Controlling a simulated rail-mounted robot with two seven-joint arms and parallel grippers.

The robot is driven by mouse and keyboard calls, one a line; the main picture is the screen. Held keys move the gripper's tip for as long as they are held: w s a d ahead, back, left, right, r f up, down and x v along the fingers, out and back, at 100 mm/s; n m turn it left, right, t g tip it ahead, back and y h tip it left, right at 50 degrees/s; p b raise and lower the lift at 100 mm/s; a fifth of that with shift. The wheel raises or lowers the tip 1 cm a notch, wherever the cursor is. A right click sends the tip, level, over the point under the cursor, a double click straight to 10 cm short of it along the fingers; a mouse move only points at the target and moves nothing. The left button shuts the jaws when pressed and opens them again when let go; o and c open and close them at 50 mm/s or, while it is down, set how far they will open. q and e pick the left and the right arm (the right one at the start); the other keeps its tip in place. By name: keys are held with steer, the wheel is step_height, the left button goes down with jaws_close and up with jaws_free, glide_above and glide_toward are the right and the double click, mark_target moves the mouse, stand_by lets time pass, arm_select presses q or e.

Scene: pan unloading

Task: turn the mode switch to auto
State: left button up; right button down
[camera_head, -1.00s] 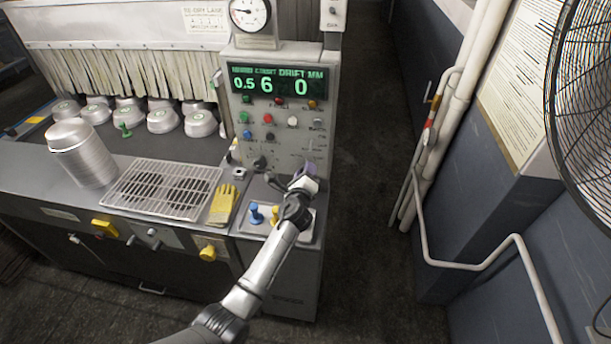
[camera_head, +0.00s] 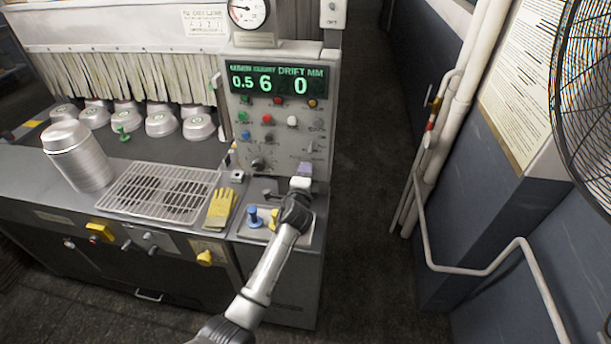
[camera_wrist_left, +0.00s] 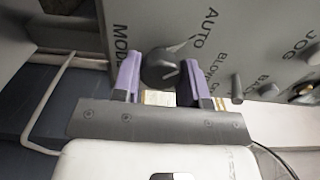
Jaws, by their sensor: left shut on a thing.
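The mode switch is a dark round knob (camera_wrist_left: 160,68) with a raised pointer on the grey panel, seen in the left wrist view. Its pointer aims up and right, toward the printed word AUTO (camera_wrist_left: 203,28). The word MODE (camera_wrist_left: 121,40) is printed to its left. My left gripper (camera_wrist_left: 158,78) is shut on the knob, one purple finger on each side. In the head view my left gripper (camera_head: 304,169) is at the lower right of the control panel (camera_head: 270,110), and the knob is hidden there. My right gripper is not in view.
A small toggle lever (camera_wrist_left: 237,88) stands close to the right finger. Below the panel, a ledge carries a blue lever (camera_head: 254,217) and a yellow lever (camera_head: 274,217). Yellow gloves (camera_head: 221,206) and a metal grate (camera_head: 160,192) lie to the left.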

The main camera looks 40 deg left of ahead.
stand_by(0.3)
arm_select(q)
steer(key=o, duration=0.9)
steer(key=v, duration=1.4)
steer(key=shift+n, duration=0.3)
